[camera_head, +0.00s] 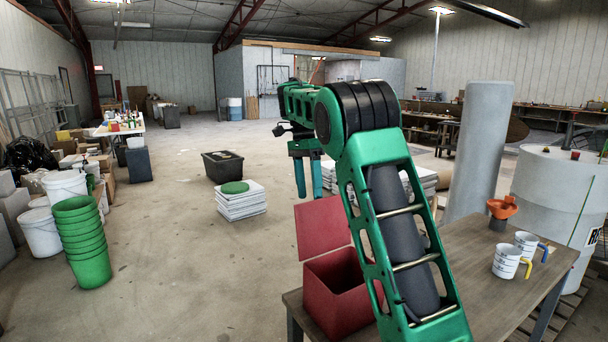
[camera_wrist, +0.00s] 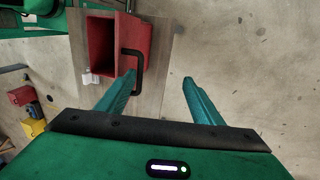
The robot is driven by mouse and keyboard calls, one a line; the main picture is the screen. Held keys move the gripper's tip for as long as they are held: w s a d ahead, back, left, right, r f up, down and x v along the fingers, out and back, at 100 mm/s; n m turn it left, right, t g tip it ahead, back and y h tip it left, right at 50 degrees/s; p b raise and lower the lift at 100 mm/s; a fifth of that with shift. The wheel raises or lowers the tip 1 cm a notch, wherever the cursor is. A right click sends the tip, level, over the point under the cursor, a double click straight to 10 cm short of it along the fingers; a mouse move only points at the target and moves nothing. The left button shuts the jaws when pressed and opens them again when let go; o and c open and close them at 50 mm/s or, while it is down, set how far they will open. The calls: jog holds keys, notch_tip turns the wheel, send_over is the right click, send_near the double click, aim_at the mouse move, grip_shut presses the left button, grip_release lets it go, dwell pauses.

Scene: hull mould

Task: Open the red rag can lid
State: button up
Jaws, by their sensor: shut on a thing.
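The red rag can (camera_head: 338,290) is a square red box at the near left corner of the wooden table. Its red lid (camera_head: 320,226) is raised and tilted back from the opening. The wrist view shows the can's open mouth (camera_wrist: 102,45) and a black U-shaped handle (camera_wrist: 144,70) on the lid. My gripper (camera_head: 309,195) is over the lid's upper part in the head view. In the wrist view my gripper (camera_wrist: 159,76) has one fingertip at the handle and the other apart from it to the right.
On the table (camera_head: 470,245) stand two white mugs (camera_head: 507,262) and an orange item (camera_head: 502,207). A grey column (camera_head: 478,150) and a pale drum (camera_head: 560,200) stand behind. Green buckets (camera_head: 83,240) are at left.

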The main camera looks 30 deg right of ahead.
jog(key=v, duration=0.6)
jog(key=shift+w+a, duration=0.1)
jog(key=shift+w, duration=0.1)
jog(key=c, duration=0.4)
jog(key=shift+v, duration=1.05)
jog(key=shift+c, duration=0.2)
jog(key=shift+s, duration=0.2)
jog(key=s+d+f+n, duration=0.2)
jog(key=s+d, duration=0.1)
jog(key=s, duration=0.7)
jog(key=s+d+f+n, duration=0.3)
jog(key=s, duration=0.7)
jog(key=s+a+f+n+t, duration=0.1)
jog(key=s+a+f+n, duration=0.2)
jog(key=s+f, duration=0.5)
jog(key=s+a+f+n+t, duration=0.1)
jog(key=s+a+f+n, duration=0.2)
jog(key=s+f, duration=0.5)
jog(key=s+a, duration=0.1)
jog(key=s, duration=0.6)
jog(key=shift+s+a, duration=0.2)
jog(key=shift+s, duration=0.2)
